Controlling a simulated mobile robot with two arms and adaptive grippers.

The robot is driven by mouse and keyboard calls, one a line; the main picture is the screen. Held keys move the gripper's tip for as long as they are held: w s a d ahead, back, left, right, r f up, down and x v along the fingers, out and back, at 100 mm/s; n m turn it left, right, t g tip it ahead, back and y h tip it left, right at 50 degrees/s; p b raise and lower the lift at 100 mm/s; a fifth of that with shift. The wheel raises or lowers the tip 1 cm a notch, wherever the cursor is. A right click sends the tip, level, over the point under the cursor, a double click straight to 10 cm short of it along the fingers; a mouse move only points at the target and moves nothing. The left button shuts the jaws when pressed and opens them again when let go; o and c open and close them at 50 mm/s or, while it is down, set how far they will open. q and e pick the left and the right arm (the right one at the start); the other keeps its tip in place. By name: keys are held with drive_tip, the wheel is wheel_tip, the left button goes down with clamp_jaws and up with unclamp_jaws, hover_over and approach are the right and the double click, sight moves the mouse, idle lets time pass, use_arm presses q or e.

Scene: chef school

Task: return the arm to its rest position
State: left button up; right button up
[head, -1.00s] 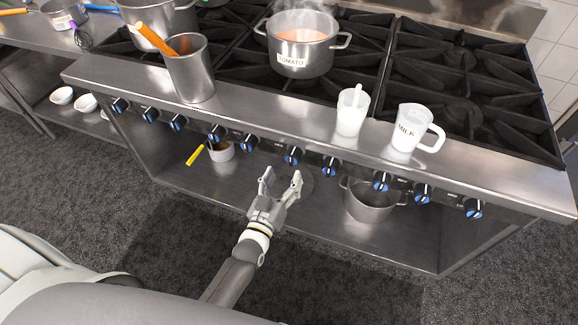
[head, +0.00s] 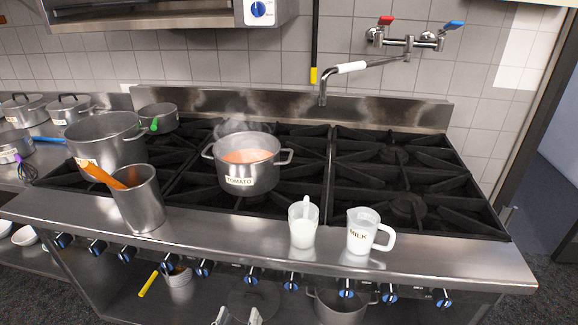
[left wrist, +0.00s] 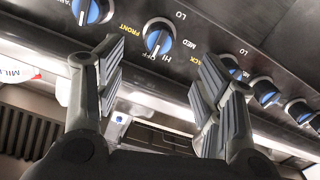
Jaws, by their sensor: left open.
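My left gripper (head: 238,316) shows only by its two fingertips at the bottom edge of the head view, in front of the stove and below its row of knobs; the rest of the arm is out of frame. In the left wrist view the left gripper (left wrist: 158,75) has its two fingers wide apart with nothing between them. Beyond the fingers are the knob panel and a blue-and-black knob (left wrist: 158,38), apart from them as far as I can tell. My right gripper is in neither view.
The stove front (head: 420,262) has several knobs close to the gripper. On its ledge stand a milk jug (head: 362,238), a white cup (head: 303,228) and a metal utensil holder (head: 140,207). A steaming tomato pot (head: 250,178) is on the burners. A pot (head: 338,308) sits on the lower shelf.

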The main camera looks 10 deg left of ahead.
use_arm(q)
drive_tip(key=s+f+m+g, duration=0.1)
drive_tip(key=s+f+g, duration=0.3)
drive_tip(key=f, duration=0.5)
drive_tip(key=s+f+m+g+h, duration=0.1)
drive_tip(key=s+f+g, duration=0.1)
drive_tip(key=s+f, duration=0.5)
drive_tip(key=s+f+m+g, duration=0.1)
drive_tip(key=s+f+g, duration=0.2)
drive_tip(key=f, duration=0.8)
drive_tip(key=s+a+f+g, duration=0.2)
drive_tip(key=s+f, duration=0.2)
drive_tip(key=s, duration=0.4)
drive_tip(key=s+a+f+m+g+y, duration=0.1)
drive_tip(key=s+a+f+g, duration=0.1)
drive_tip(key=s, duration=0.6)
drive_tip(key=s+a+f+g, duration=0.2)
drive_tip(key=s+f+g, duration=0.2)
drive_tip(key=s+f, duration=0.3)
drive_tip(key=shift+s+m+y, duration=0.3)
drive_tip(key=shift+s+m, duration=0.1)
drive_tip(key=shift+s, duration=0.35)
